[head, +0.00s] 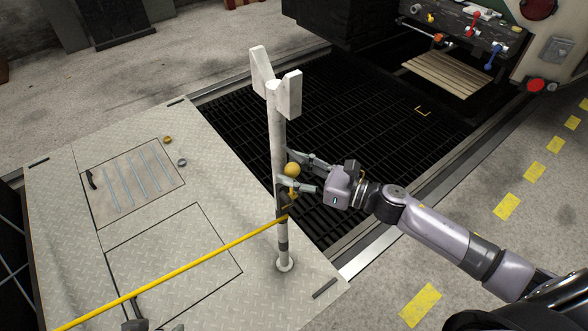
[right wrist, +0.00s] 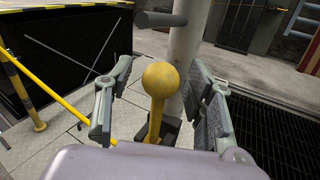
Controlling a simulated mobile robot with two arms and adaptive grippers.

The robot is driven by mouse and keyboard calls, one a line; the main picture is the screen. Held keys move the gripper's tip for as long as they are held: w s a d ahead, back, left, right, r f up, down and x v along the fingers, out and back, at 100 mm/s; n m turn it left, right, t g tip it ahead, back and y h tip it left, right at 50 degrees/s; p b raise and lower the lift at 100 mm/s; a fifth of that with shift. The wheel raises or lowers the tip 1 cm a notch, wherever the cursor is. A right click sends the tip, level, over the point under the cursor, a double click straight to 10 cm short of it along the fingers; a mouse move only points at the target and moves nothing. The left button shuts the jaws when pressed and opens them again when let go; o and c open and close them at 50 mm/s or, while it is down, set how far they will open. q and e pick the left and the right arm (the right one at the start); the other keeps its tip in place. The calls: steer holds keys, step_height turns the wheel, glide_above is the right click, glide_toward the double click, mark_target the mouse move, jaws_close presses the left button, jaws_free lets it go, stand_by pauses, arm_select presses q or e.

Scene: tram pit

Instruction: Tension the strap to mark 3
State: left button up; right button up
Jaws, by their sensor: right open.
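A yellow strap (head: 180,268) runs taut from the lower left to a dark ratchet (head: 284,198) on a white post (head: 277,132). A yellow lever with a ball knob (head: 292,169) stands up at the ratchet. My right gripper (head: 296,171) is open, with its fingers either side of the lever and knob. The right wrist view shows the knob (right wrist: 161,79) between the spread fingers, with gaps on both sides. Dark bands show low on the post; no numbered mark is legible. Grey tips at the bottom edge, probably my left gripper (head: 155,327), are mostly cut off.
The post has a forked top (head: 275,82) and stands on a steel plate floor (head: 220,205). Dark grating (head: 365,125) lies behind it. A recessed tray (head: 130,180) holds several rods. A panel with coloured levers (head: 470,32) is at the upper right.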

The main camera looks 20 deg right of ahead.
steer(key=shift+c, duration=0.4)
jaws_close()
stand_by(0.5)
